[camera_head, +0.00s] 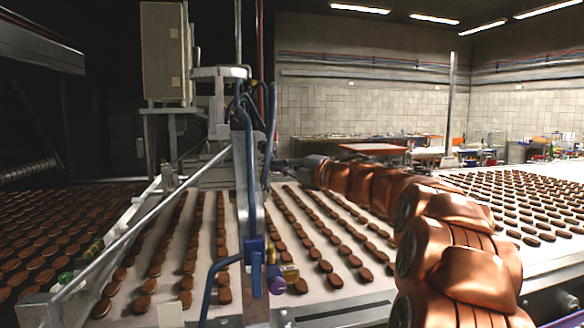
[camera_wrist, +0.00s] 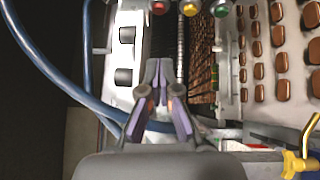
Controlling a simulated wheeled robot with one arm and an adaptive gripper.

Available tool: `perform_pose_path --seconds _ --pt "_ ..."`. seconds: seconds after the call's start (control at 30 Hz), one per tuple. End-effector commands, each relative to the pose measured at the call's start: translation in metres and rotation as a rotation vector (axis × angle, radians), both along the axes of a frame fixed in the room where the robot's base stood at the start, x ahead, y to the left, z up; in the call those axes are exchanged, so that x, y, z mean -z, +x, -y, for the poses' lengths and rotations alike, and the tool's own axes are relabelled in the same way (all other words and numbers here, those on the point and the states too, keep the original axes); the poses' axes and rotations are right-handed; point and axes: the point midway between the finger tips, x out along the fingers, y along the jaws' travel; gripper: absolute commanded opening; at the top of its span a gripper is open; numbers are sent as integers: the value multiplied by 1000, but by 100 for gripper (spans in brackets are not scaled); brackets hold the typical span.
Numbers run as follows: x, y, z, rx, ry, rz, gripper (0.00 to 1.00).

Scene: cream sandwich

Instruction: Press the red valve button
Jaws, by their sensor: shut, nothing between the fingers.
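A round red button (camera_wrist: 158,7) is at the top edge of the wrist view, partly cut off by the frame. It is the leftmost of a row, with a yellow button (camera_wrist: 190,8) and a green button (camera_wrist: 221,9) to its right. My gripper (camera_wrist: 160,70) is shut and empty. Its fingertips point up the picture toward the red button, with a visible gap between them. In the head view my copper arm reaches in from the right toward the conveyor, and I cannot make out the fingers or the red button there.
A pale panel with two black switches (camera_wrist: 126,53) is left of my fingers. A blue hose (camera_wrist: 60,68) curves close by on the left. A conveyor (camera_head: 205,240) carries rows of brown biscuits. A metal post with a blue clamp (camera_head: 254,248) stands before it. A yellow valve handle (camera_wrist: 299,163) is lower right.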

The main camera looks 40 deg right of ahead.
Motion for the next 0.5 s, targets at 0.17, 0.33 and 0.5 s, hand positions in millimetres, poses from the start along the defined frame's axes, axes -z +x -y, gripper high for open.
perform_pose_path --seconds 0.17,0.33,0.5 --pt "0 27 -9 -1 3 -3 0" --pt "-2 48 -12 -2 2 -3 0" --pt "-3 63 -4 -2 2 -3 0"
